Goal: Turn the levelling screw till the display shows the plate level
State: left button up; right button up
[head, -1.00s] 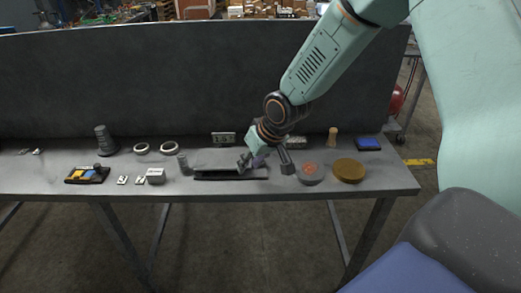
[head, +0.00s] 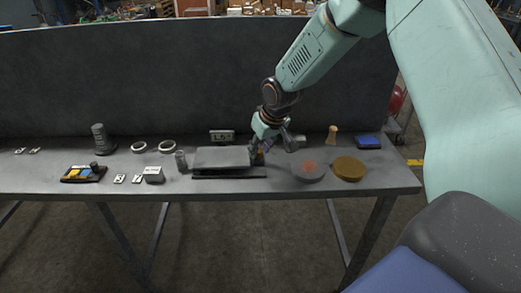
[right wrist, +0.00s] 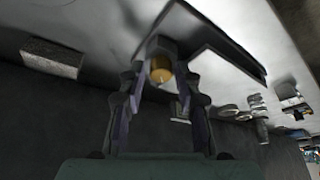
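The grey plate (head: 222,157) sits over a dark base (head: 228,173) in the middle of the table. The display (head: 222,136) stands behind it; its digits are too small to read surely. My right gripper (head: 273,150) is at the plate's right end, pointing down. In the right wrist view its two fingers (right wrist: 160,88) are apart, one on each side of a brass-coloured screw head (right wrist: 160,69), with a gap seen beside it. The fingers hide most of the screw in the head view. My left gripper is not in view.
Right of the gripper lie a grey disc with a reddish top (head: 308,170), a brass disc (head: 349,168), a wooden peg (head: 332,134) and a blue box (head: 368,142). Left of the plate stand a dark cylinder (head: 181,161) and a small grey block (head: 154,174). A dark panel (head: 150,80) closes the back.

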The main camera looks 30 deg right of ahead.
jog(key=shift+w+a+f, duration=0.1)
jog(key=shift+c, duration=0.3)
grip_shut()
jog(key=shift+n, duration=0.3)
jog(key=shift+n+y+b, duration=0.3)
jog(key=shift+n+y, duration=0.1)
jog(key=shift+n, duration=0.1)
jog(key=n+b, duration=0.1)
jog(key=n+y+b, duration=0.1)
jog(key=b, duration=0.1)
jog(key=shift+d+f+n, duration=0.1)
jog(key=shift+d+n, duration=0.1)
jog(key=shift+n, duration=0.1)
jog(key=shift+n+y+b, duration=0.3)
jog(key=shift+n+b, duration=0.25)
jog(key=shift+n, duration=0.35)
